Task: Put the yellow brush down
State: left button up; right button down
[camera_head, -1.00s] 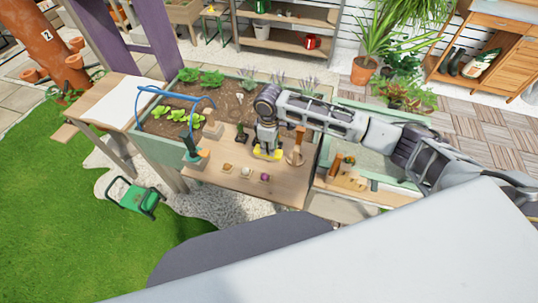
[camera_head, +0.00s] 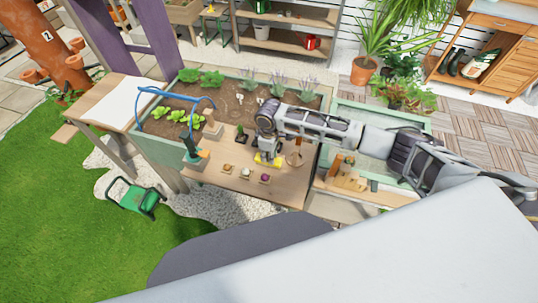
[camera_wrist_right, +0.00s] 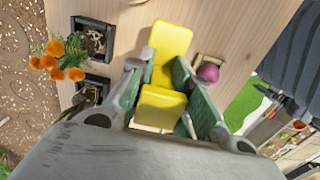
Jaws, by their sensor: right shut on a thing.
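The yellow brush (camera_head: 268,160) is at the right part of the wooden table (camera_head: 230,182), under my right gripper (camera_head: 269,156). In the right wrist view the brush (camera_wrist_right: 168,75) lies between the two green-padded fingers of my right gripper (camera_wrist_right: 165,88), which are shut on it. Its yellow body points away from the wrist, above or on the wood; I cannot tell whether it touches the table. My left gripper does not show in any view.
A purple round item (camera_wrist_right: 208,72) sits in a small tray right of the brush. Black pots (camera_wrist_right: 93,38) and orange flowers (camera_wrist_right: 62,55) stand to its left. The planter bed (camera_head: 215,95) lies behind the table. Bare wood shows at the table's front.

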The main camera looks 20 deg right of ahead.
jog(key=shift+f, duration=0.1)
dwell(0.3)
jog(key=c, duration=1.3)
grip_release()
notch_tip(320, 180, up, 12)
jog(key=shift+r+b, duration=0.1)
jog(key=shift+b, duration=0.2)
